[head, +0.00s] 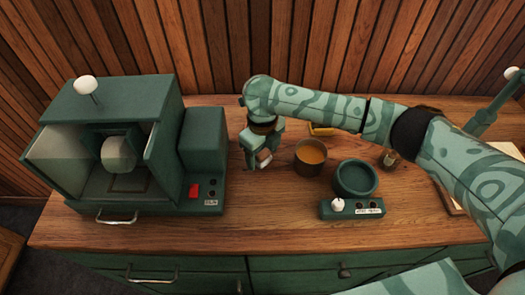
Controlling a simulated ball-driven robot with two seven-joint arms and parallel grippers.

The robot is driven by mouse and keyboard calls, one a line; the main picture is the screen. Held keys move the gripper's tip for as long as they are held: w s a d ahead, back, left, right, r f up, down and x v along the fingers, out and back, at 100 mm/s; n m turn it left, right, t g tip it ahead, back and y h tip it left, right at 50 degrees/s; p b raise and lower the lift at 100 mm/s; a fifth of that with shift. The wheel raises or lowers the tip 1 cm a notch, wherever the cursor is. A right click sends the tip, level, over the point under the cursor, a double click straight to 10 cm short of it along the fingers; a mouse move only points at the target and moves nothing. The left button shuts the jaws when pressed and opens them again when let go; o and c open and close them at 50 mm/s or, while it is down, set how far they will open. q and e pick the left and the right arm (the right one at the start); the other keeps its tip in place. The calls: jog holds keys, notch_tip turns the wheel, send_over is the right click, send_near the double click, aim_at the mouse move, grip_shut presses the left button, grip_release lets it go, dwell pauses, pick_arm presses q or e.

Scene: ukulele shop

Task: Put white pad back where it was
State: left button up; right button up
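A small whitish piece, which looks like the white pad (264,156), shows low between the fingers of my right gripper (262,158). The gripper points down at the wooden worktop, right of the green machine and left of the copper-coloured cup. Its fingers lie on both sides of the piece and appear closed on it. The piece is small and partly covered by the fingers, and I cannot tell whether it touches the worktop. My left gripper is not in view.
The green machine (122,96) with a pale wheel (118,154) fills the left. Right of the gripper stand a cup of amber liquid (311,155), a dark green pot (355,178) and a control box (352,208). A yellow item (321,130) lies behind. The worktop's front middle (265,215) is clear.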

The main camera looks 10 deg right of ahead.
aim_at(263, 153)
notch_tip(263, 153, up, 12)
jog(key=p, duration=0.4)
jog(key=shift+r, duration=0.2)
dwell(0.4)
